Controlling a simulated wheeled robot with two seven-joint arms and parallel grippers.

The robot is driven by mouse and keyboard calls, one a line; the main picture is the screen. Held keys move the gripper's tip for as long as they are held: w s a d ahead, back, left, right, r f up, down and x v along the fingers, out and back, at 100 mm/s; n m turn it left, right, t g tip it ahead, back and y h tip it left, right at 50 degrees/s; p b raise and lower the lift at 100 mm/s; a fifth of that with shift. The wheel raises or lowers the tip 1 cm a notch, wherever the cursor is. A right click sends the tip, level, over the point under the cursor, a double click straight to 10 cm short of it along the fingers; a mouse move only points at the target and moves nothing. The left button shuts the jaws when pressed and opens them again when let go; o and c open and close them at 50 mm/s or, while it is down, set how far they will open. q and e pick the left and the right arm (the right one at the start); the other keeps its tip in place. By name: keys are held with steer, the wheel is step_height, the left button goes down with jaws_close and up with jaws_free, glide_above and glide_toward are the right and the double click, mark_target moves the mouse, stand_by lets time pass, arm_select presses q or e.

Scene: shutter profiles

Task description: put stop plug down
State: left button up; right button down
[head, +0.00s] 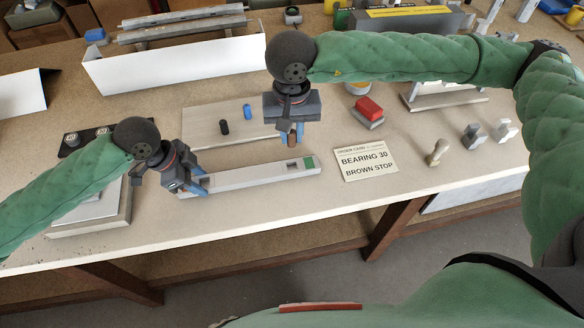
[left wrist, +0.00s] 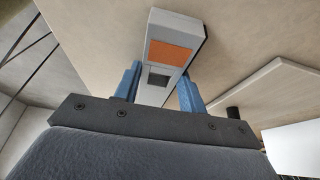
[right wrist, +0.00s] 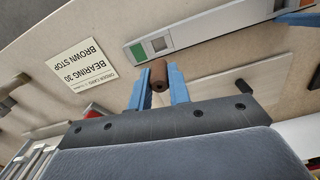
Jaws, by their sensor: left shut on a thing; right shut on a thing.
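The brown stop plug (right wrist: 159,75) is between the fingers of my right gripper (right wrist: 158,88), which is shut on it. In the head view my right gripper (head: 291,135) holds the plug above the pale board's right part, behind the profile. My left gripper (head: 202,184) is shut on the left end of the long pale grey profile (head: 250,177) lying along the table. The profile has a green patch (head: 309,163) and a small dark slot (head: 291,167) at its right end. The left wrist view shows an orange patch (left wrist: 170,52) and another slot (left wrist: 158,78).
The pale board (head: 200,130) carries a black plug (head: 224,127) and a blue plug (head: 247,112). An order card (head: 366,163) reads "BEARING 30 BROWN STOP". A red block (head: 369,107), stamp-like tool (head: 437,152) and grey pieces (head: 473,136) stand to the right.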

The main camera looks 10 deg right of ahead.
mark_target(293, 166)
steer(key=shift+f+m, duration=0.3)
steer(key=shift+f, duration=0.05)
step_height(293, 166, down, 9)
steer(key=shift+r, duration=0.1)
arm_select(q)
steer(key=shift+s, duration=0.1)
arm_select(e)
steer(key=shift+f, duration=0.3)
steer(key=shift+f, duration=0.1)
arm_select(q)
steer(key=shift+s+d+r, duration=0.1)
steer(key=shift+s+r, duration=0.05)
steer(key=shift+s, duration=0.05)
arm_select(e)
steer(key=shift+s+d+f, duration=0.1)
steer(key=shift+s+f, duration=0.2)
steer(key=shift+f, duration=0.45)
steer(key=c, duration=1.4)
jaws_free()
arm_select(q)
steer(key=shift+w+f, duration=0.25)
steer(key=shift+f, duration=0.1)
arm_select(e)
steer(key=shift+o, duration=0.4)
steer(key=r, duration=1.2)
steer(key=shift+w+r, duration=0.1)
steer(key=shift+w, duration=0.25)
steer(key=shift+r, duration=0.8)
